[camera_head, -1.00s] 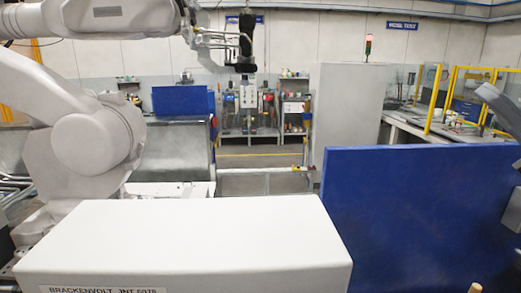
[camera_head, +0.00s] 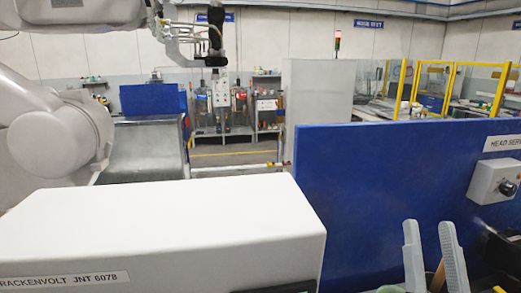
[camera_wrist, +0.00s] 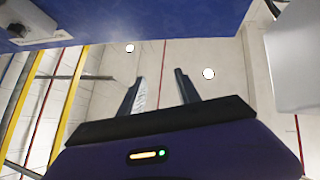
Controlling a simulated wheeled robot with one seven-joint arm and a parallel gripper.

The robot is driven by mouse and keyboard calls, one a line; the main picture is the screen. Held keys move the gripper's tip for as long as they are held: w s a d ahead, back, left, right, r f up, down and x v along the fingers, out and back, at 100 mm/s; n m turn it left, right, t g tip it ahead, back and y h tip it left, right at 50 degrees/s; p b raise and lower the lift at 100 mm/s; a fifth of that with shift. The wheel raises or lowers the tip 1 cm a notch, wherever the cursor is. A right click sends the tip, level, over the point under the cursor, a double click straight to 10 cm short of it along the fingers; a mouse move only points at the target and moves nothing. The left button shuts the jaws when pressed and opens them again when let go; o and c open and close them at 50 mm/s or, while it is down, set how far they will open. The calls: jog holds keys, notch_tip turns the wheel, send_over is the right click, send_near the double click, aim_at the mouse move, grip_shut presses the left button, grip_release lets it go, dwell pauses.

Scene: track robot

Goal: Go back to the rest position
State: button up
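My gripper (camera_head: 429,224) shows at the bottom right of the head view as two grey fingers pointing up, in front of the blue panel (camera_head: 395,180). Its lower part is cut off by the frame edge. In the wrist view my gripper (camera_wrist: 159,77) has its two fingers apart with nothing between them. Behind them are a pale wall and round ceiling lights.
A white machine housing (camera_head: 150,225) fills the lower left. A control box with a black knob (camera_head: 495,182) is on the blue panel at right. A pale cabinet (camera_head: 317,100) and yellow frames (camera_head: 447,65) stand behind. A large white robot arm (camera_head: 60,135) is at left.

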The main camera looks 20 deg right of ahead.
jog(key=s+a+f+n+g+y+b, duration=0.1)
jog(key=s+a+f+y, duration=0.15)
jog(key=f, duration=0.45)
jog(key=s+a+f+n+g+y, duration=0.1)
jog(key=a+f+g+y, duration=0.15)
jog(key=f, duration=0.35)
jog(key=s+a+f+g+y+b, duration=0.1)
jog(key=s+a+f+y, duration=0.1)
jog(key=a+f, duration=0.35)
jog(key=s+a+f+n+g+y, duration=0.1)
jog(key=s+a+f+n+y, duration=0.1)
jog(key=s+f, duration=0.4)
jog(key=s+a+f+n+g+y+b, duration=0.1)
jog(key=s+a+f+n+g+y, duration=0.1)
jog(key=s+f+y, duration=0.3)
jog(key=shift+s+a+f+n, duration=0.5)
jog(key=shift+s+a+f, duration=0.05)
jog(key=shift+s+a, duration=0.1)
